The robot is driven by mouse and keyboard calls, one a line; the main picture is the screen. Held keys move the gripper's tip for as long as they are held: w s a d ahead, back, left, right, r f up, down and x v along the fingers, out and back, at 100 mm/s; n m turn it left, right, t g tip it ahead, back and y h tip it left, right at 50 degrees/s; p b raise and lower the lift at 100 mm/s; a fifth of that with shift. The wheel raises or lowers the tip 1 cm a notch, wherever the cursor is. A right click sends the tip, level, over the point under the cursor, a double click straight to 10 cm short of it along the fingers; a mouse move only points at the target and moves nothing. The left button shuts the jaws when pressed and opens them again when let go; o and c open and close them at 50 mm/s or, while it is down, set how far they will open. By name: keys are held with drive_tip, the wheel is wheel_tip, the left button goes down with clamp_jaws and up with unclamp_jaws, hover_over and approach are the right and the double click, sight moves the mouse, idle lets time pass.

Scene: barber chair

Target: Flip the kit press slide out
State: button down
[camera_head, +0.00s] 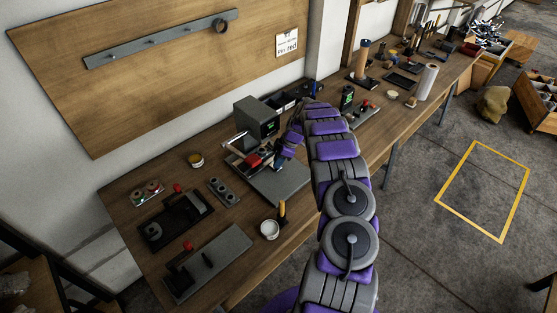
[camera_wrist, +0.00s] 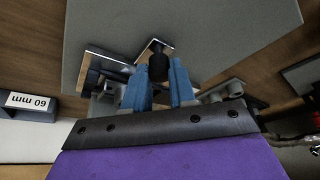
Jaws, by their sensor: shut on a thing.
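The kit press appears to be the grey box with a green display (camera_head: 257,118) on the bench, with a flat grey plate (camera_head: 285,188) in front of it. Red and pale parts (camera_head: 252,160) sit at its front, partly hidden by my gripper. My gripper (camera_head: 279,158) is at the front of this press, low over the plate. In the wrist view its blue fingers (camera_wrist: 158,82) are closed around a dark round knob (camera_wrist: 158,66). Pale and dark press parts show beside and behind the fingers. I cannot tell how far the slide stands out.
A white cup (camera_head: 269,230) and an upright yellow-topped rod (camera_head: 282,210) stand near the bench's front edge. Dark fixtures with red knobs (camera_head: 207,262) fill the left end. More tools line the bench to the right.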

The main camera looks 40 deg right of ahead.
drive_tip(key=shift+r, duration=0.1)
drive_tip(key=s, duration=0.4)
drive_tip(key=s+b, duration=0.1)
drive_tip(key=s, duration=0.3)
drive_tip(key=s+d, duration=0.1)
drive_tip(key=s, duration=0.3)
drive_tip(key=shift+s+d, duration=0.1)
drive_tip(key=c, duration=0.9)
unclamp_jaws()
drive_tip(key=shift+s+d, duration=0.15)
drive_tip(key=shift+r, duration=0.15)
drive_tip(key=p+v, duration=0.1)
drive_tip(key=v, duration=1.5)
drive_tip(key=shift+r+p, duration=0.3)
drive_tip(key=shift+r, duration=0.05)
